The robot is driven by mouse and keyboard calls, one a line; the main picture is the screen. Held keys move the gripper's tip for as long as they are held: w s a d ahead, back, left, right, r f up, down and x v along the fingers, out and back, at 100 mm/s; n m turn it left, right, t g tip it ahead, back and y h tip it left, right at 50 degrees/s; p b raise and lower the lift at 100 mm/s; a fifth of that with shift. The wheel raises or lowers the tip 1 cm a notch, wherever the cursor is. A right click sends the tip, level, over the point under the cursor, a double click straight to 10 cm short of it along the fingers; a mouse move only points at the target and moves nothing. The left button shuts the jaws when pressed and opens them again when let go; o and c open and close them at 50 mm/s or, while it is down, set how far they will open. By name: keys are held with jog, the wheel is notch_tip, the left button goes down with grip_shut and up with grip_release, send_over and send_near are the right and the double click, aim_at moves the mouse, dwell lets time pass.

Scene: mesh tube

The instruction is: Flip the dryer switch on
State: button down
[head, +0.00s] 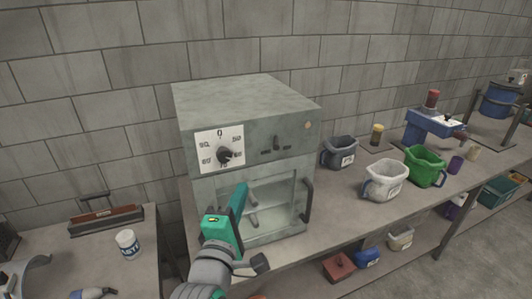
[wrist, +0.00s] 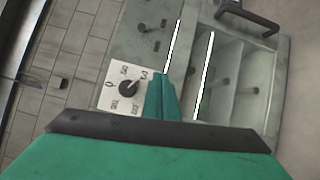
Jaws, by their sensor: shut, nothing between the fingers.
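The dryer (head: 247,157) is a grey-green metal box on the bench, with a glass-fronted door. A white dial plate with a black knob (head: 224,155) is at the upper left of its front. A small dark switch (head: 276,146) is right of the dial; the switch area also shows in the wrist view (wrist: 157,25). My gripper (head: 243,187) is shut and empty, in front of the dryer door, below the dial. In the wrist view its green fingers (wrist: 161,84) are together beside the dial knob (wrist: 128,88) and hide part of the front. I cannot tell the switch's position.
The door handle (head: 307,201) sticks out at the dryer's right. Grey, white and green buckets (head: 426,165) stand on the bench to the right. A white cup (head: 127,243) and a toolbox (head: 106,220) are on the left table. A block wall is behind.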

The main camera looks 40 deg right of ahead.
aim_at(276, 142)
jog(key=shift+g+h, duration=0.5)
jog(key=shift+h, duration=0.1)
jog(key=r, duration=0.1)
jog(key=s+d+r, duration=0.1)
jog(key=r, duration=0.1)
jog(key=d+r, duration=0.1)
jog(key=r, duration=0.1)
jog(key=shift+s+d, duration=0.2)
jog(key=shift+s, duration=0.15)
jog(key=x, duration=1)
